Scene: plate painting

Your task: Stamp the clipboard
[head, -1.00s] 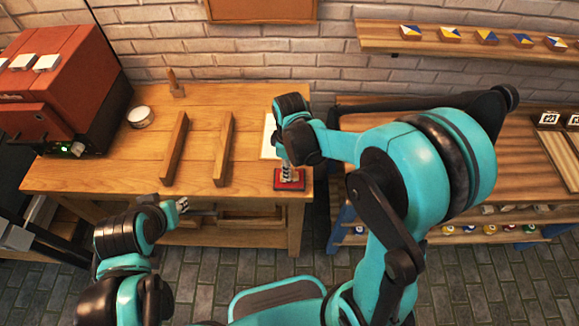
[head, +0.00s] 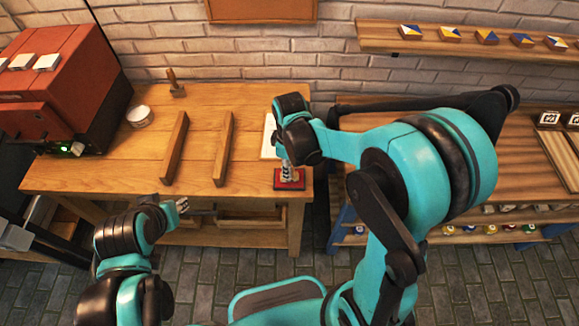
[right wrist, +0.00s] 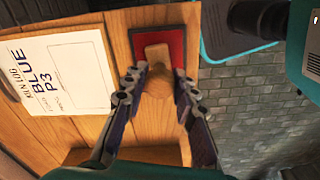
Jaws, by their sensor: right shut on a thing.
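The clipboard (right wrist: 108,45) lies on the wooden table with a white sheet reading "KILN LOG BLUE P3" (right wrist: 65,75). In the head view its sheet (head: 268,135) is partly covered by my right arm. A red ink pad (head: 301,181) lies at the table's front right corner; it also shows in the right wrist view (right wrist: 175,42). My right gripper (head: 287,172) is over the pad, shut on a wooden stamp (right wrist: 157,57). The stamp's end overlaps the pad; I cannot tell whether they touch. My left gripper (head: 183,205) is in front of the table, apart from everything; its jaw state is unclear.
Two wooden bars (head: 174,146) (head: 223,148) lie on the table. A round white container (head: 140,117), a small wooden upright piece (head: 175,84) and a red kiln-like box (head: 60,80) are at the left. A shelf unit (head: 520,165) stands at the right.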

